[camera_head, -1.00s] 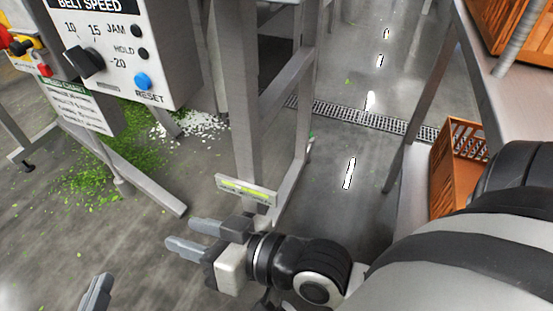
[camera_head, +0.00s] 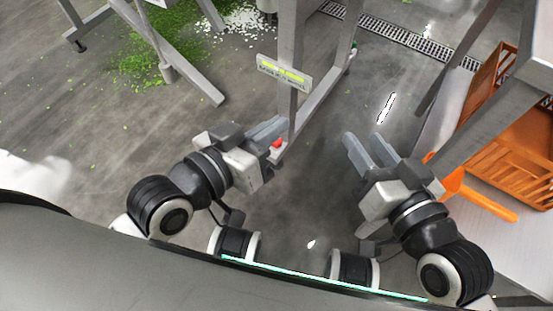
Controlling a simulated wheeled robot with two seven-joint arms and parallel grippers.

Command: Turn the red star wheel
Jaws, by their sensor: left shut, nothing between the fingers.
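A small red piece (camera_head: 277,143) shows beside the foot of a steel post, at my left gripper's fingers. It may be part of the red star wheel, but most of it is hidden and I cannot make out a star shape. My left gripper (camera_head: 281,123) is shut and empty, its fingertips close to the post; I cannot tell whether they touch the red piece. My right gripper (camera_head: 361,135) is open and empty, to the right of the post with its fingers pointing up the picture.
A small plate with a yellow-green stripe (camera_head: 284,73) is on the post. Orange crates (camera_head: 510,150) and an orange scoop-like tool (camera_head: 475,196) are at the right. Green scraps (camera_head: 140,66) litter the floor at upper left. A drain grate (camera_head: 400,36) crosses the floor behind.

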